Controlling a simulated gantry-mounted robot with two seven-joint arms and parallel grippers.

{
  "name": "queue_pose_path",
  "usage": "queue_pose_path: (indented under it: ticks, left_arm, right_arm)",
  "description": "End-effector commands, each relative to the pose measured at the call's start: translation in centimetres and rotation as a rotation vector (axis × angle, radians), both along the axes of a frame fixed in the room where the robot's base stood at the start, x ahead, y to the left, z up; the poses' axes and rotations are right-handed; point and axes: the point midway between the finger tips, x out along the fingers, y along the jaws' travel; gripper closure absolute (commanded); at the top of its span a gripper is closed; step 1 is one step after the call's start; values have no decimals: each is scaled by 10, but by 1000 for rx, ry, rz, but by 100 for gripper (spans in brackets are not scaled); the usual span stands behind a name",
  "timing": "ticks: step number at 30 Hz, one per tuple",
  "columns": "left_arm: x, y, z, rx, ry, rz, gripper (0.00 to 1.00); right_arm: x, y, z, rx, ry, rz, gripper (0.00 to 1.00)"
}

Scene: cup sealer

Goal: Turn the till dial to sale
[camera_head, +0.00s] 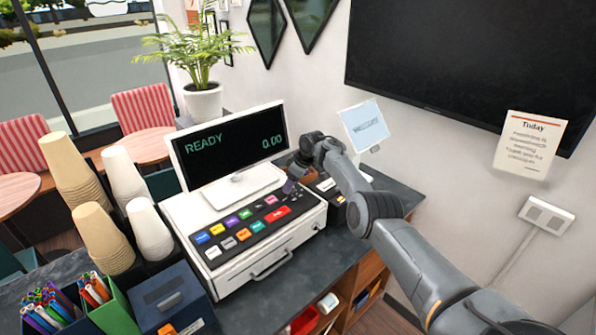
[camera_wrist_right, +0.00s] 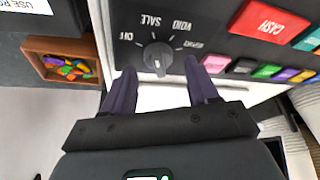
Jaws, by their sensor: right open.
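The till (camera_head: 245,225) is a white register with a black key panel; its screen (camera_head: 230,145) reads READY and 0.00. In the right wrist view the round dark dial (camera_wrist_right: 157,58) sits on the black panel, with the labels OFF, SALE, VOID and REPORT around it. Its ridge stands roughly upright in that picture; which label it marks I cannot tell. My right gripper (camera_wrist_right: 160,68) is open, its two purple fingers on either side of the dial, with no clear contact. In the head view my right gripper (camera_head: 293,184) is over the panel's right end and hides the dial. My left gripper is out of view.
The red CASH key (camera_wrist_right: 268,22) and coloured keys lie beside the dial. A small brown tray of colourful pieces (camera_wrist_right: 68,68) is close by. Paper cup stacks (camera_head: 78,175), pen holders (camera_head: 55,310) and a dark blue box (camera_head: 172,300) stand left of the till.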

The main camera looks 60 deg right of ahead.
Motion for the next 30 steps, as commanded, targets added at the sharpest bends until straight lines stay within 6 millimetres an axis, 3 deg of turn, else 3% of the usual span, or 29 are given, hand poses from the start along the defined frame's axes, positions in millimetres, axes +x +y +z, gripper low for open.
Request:
queue_pose_path:
  ticks: [4,15,21,30]
  left_arm:
    - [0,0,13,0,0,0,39]
    - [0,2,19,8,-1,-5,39]
    - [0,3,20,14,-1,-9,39]
    - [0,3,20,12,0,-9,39]
  right_arm:
    - [-8,-3,21,-5,1,-2,41]
    - [-30,-4,75,0,-1,-1,41]
    - [-37,-4,89,-1,1,-1,41]
    - [-38,-4,91,-2,1,-2,41]
